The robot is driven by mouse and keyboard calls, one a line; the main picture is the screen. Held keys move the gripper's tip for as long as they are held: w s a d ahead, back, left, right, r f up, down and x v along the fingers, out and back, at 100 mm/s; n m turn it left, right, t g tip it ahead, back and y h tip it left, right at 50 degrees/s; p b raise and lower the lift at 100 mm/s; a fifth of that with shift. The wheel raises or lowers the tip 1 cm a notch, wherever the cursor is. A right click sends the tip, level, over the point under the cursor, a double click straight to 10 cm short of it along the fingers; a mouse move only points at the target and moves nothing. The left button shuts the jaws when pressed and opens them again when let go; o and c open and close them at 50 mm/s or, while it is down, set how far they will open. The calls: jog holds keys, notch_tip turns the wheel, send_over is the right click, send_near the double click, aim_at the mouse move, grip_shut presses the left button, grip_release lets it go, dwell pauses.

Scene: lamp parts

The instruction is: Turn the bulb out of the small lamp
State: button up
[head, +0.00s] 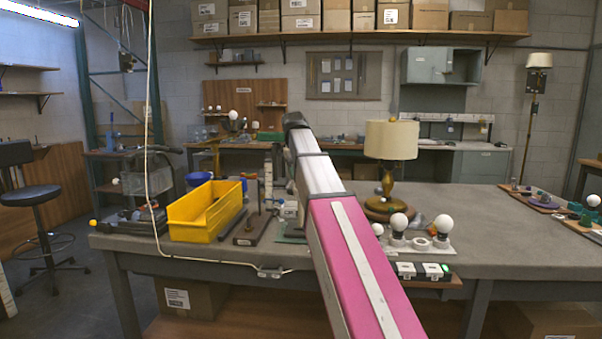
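A table lamp (391,140) with a beige drum shade and a brass-coloured stem stands upright on the grey workbench (500,225), right of my arm. Any bulb inside its shade is hidden. Further back on the left, a lamp-like stand (233,124) carries a bare white bulb (232,115). I cannot tell for sure which one is the small lamp. My arm reaches up and forward over the bench to a dark joint. My gripper does not show; whatever lies beyond that joint is hidden or too unclear to tell.
A white holder (424,243) with white bulbs (398,222) stands at the front right of the bench, near a switch strip (420,271). A yellow bin (206,211) and a cable (205,256) lie left. A floor lamp (538,61) stands behind. The bench's right middle is clear.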

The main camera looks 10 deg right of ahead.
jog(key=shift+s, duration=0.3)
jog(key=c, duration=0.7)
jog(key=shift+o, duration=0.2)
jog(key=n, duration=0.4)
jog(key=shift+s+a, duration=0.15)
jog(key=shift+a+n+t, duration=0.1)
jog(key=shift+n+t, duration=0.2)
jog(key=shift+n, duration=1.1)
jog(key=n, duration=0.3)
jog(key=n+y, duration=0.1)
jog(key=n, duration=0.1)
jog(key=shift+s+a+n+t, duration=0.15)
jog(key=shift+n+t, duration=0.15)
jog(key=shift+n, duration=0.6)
